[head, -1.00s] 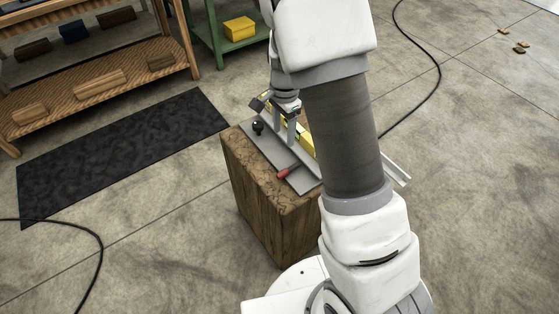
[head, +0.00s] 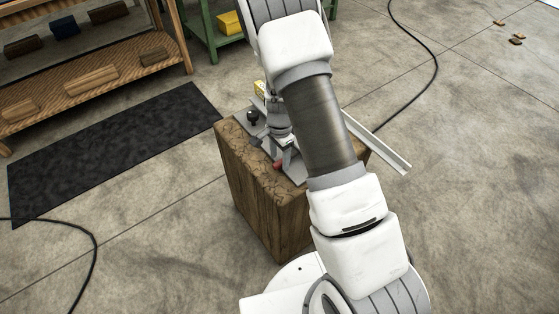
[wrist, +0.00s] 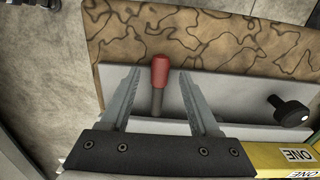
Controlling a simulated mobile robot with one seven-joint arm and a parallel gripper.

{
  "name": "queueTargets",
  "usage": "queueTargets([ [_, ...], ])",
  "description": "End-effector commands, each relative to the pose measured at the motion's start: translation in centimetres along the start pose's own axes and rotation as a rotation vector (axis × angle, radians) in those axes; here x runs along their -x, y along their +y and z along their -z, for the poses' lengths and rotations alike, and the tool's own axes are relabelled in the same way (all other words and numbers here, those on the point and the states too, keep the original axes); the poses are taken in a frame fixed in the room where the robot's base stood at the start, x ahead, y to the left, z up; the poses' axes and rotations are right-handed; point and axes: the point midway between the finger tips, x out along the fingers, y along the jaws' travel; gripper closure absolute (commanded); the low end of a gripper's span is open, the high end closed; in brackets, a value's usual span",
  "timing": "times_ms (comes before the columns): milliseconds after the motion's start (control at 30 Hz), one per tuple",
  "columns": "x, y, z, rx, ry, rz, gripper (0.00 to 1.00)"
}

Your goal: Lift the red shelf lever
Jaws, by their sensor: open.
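The red lever (wrist: 160,72) has a red grip on a grey stem and stands out from a light grey plate (wrist: 245,95). In the wrist view it lies between the two fingers of my gripper (wrist: 153,85), with a gap on both sides. My gripper is open. In the head view a small part of the red grip (head: 278,165) shows beside my gripper (head: 284,160), and the rest of the lever is hidden by it. I cannot tell how far apart they are in depth.
The plate is on a wooden block (head: 255,190). A black knob (wrist: 291,111) stands on the plate to the right of the lever. A yellow bar (wrist: 280,158) lies close to my gripper. A grey metal rail (head: 378,143) sticks out at the block's right. Open floor surrounds the block.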

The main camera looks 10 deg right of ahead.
Motion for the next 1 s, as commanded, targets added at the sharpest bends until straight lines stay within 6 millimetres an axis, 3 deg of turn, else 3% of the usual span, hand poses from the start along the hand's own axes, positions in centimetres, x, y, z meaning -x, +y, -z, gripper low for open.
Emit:
queueTargets([
  [400,-0.83,0.00,-0.02,0.000,0.000,0.000,0.39],
  [733,-0.82,0.01,-0.03,0.000,0.000,0.000,0.99],
  [1000,-0.80,0.01,-0.01,0.000,-0.002,0.000,1.00],
])
